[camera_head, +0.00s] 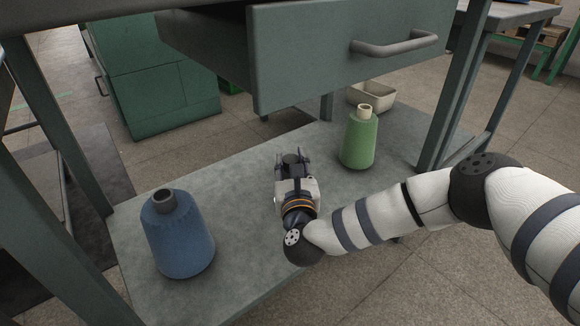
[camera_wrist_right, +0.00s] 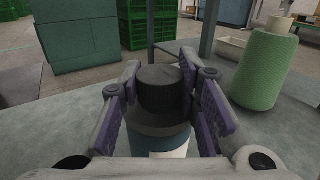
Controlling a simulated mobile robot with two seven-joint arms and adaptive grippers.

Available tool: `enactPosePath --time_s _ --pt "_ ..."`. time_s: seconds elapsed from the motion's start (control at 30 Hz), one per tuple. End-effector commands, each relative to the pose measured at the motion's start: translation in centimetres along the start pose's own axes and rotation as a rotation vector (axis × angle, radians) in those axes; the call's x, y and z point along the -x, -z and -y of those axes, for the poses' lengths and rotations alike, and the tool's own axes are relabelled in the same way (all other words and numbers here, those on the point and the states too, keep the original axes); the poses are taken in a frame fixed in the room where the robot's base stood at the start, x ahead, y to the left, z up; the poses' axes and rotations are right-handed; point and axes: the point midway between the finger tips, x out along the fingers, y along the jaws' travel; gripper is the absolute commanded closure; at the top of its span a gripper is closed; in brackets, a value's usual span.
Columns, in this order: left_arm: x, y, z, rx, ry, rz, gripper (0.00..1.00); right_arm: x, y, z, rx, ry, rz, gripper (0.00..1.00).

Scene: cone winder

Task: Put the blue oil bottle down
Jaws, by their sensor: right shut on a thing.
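The blue oil bottle (camera_wrist_right: 160,143) is upright in the right wrist view, with a black ribbed cap, dark shoulder and a pale label edge on its blue body. My right gripper (camera_wrist_right: 165,100) is shut on it, purple-padded fingers on either side of the cap and shoulder. In the head view my right gripper (camera_head: 292,163) is over the middle of the grey lower shelf (camera_head: 240,170), with the dark cap (camera_head: 292,159) between its fingers. The bottle's lower part is hidden, so I cannot tell whether its base touches the shelf. My left gripper is out of view.
A blue yarn cone (camera_head: 178,238) stands front left on the shelf and a green yarn cone (camera_head: 359,140) back right. A cream bin (camera_head: 373,97) is behind the green cone. A drawer (camera_head: 340,50) overhangs the back. Bare shelf lies around the gripper.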

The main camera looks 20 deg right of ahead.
Motion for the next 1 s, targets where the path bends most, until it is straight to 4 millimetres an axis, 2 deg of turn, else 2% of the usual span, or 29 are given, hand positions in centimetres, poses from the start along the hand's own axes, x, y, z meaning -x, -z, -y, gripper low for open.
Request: enactPosePath --time_s 0.27,0.3,0.37,0.4,0.73,0.83,1.0 --pt "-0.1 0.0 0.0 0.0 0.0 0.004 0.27 0.0 0.1 0.0 -0.001 0.0 0.0 1.0" --pt "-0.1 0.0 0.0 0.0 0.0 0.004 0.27 0.1 0.2 0.0 0.0 0.0 -0.001 0.66" --pt "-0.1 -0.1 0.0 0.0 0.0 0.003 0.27 0.1 0.1 0.0 0.0 0.0 -0.001 0.52" --pt "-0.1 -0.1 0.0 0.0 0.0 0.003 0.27 0.1 0.1 0.0 0.0 -0.001 -0.001 0.5" --pt "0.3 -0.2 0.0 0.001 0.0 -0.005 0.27 0.4 -0.4 -0.1 0.0 -0.002 -0.001 0.5" --pt "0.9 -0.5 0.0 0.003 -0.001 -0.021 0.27 2.5 -0.6 -0.1 0.0 -0.004 -0.002 0.5" --pt "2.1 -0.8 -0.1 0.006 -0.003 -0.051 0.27 7.3 -0.7 -0.1 -0.002 -0.003 -0.002 0.5"
